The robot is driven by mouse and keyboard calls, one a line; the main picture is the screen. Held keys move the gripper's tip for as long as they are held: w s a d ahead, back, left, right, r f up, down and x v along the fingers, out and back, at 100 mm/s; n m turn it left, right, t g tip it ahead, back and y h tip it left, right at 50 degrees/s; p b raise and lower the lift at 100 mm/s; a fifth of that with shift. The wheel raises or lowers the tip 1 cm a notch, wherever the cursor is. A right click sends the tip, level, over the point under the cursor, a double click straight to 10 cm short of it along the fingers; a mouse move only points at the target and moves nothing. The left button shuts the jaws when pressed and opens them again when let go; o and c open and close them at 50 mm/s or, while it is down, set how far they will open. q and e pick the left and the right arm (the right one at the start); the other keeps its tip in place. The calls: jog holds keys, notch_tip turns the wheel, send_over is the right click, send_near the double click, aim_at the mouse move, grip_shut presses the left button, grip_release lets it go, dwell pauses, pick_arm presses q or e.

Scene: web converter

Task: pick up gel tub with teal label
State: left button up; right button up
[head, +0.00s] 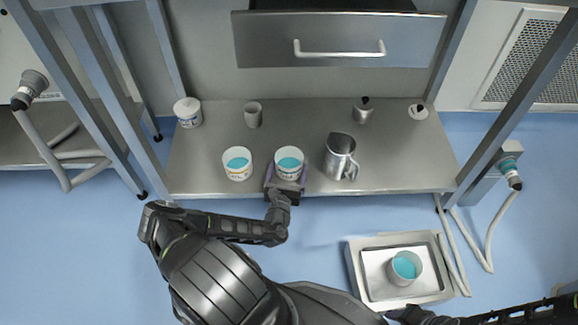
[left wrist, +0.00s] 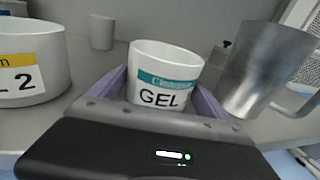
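The gel tub with the teal label (left wrist: 165,80) stands upright on the steel shelf; it is white, with "GEL" in black below a teal band. In the head view the tub (head: 289,163) shows teal contents from above. My left gripper (head: 286,182) is at its near side, with purple fingers on both sides of the tub. The fingers lie close along its sides; whether they press on it cannot be told. My right forearm shows at the bottom right of the head view, but its fingers are not visible.
A similar tub with a yellow label (head: 238,164) stands close on the left. A metal jug (head: 340,157) stands close on the right. Smaller containers stand behind. A drawer (head: 338,42) overhangs the shelf. A tray (head: 437,298) at lower right holds another teal-filled tub (head: 404,268).

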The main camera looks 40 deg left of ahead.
pick_arm(q)
jog(key=c, duration=0.9)
jog(key=shift+o, duration=0.2)
notch_tip(320, 180, up, 10)
jog(key=p, duration=0.5)
jog(key=shift+p, duration=0.35)
jog(key=shift+r, duration=0.1)
